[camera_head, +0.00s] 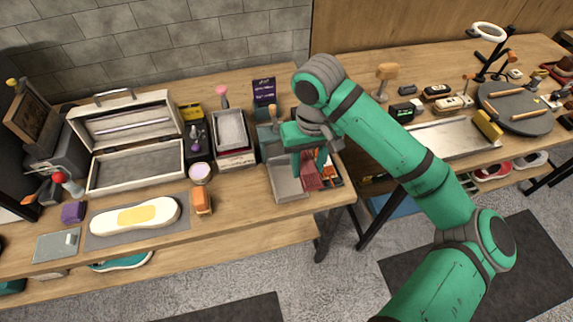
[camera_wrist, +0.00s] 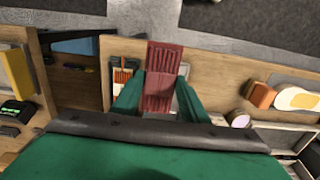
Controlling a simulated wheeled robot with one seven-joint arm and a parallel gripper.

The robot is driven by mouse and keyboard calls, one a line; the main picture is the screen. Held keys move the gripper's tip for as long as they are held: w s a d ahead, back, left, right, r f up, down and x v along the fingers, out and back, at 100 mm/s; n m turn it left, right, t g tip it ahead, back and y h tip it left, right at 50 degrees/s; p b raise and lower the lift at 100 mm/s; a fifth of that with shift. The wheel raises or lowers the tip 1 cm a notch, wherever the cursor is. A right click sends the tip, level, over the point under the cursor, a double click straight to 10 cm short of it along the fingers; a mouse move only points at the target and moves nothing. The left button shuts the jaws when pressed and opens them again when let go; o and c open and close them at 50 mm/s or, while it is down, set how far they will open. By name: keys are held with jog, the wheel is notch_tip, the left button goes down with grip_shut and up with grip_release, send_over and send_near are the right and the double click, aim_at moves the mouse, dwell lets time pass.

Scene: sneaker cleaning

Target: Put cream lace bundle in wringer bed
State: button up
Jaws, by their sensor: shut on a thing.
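My gripper (camera_head: 308,160) is above the bench near its front right corner, pointing down. In the wrist view its two green fingers (camera_wrist: 160,98) are closed on a dark red ribbed bundle (camera_wrist: 160,72). The same red bundle (camera_head: 311,178) shows below the gripper in the head view. I cannot make out a cream lace bundle; the held thing looks red. A grey metal tray (camera_head: 287,187), likely the wringer bed, lies just left of the bundle. The arm hides part of the machine behind it. I cannot tell whether the bundle touches anything below.
A dark tray with orange pieces (camera_head: 329,163) sits right of the bundle. A grey bin (camera_head: 231,128), a cream cup (camera_head: 200,173) and an orange block (camera_head: 202,201) stand to the left. The bench's front edge is close, with a gap before the right bench.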

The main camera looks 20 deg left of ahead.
send_near(286, 176)
jog(key=shift+s+d+f, duration=0.2)
jog(key=shift+s+d, duration=0.2)
jog(key=shift+d, duration=0.15)
jog(key=shift+w+a+f, duration=0.3)
jog(key=shift+a+f, duration=0.15)
jog(key=shift+f, duration=0.15)
jog(key=shift+w+f, duration=0.1)
jog(key=shift+f, duration=1.5)
jog(key=shift+f, duration=0.65)
jog(key=o, duration=1.1)
jog(key=shift+r, duration=0.1)
notch_tip(286, 176, up, 13)
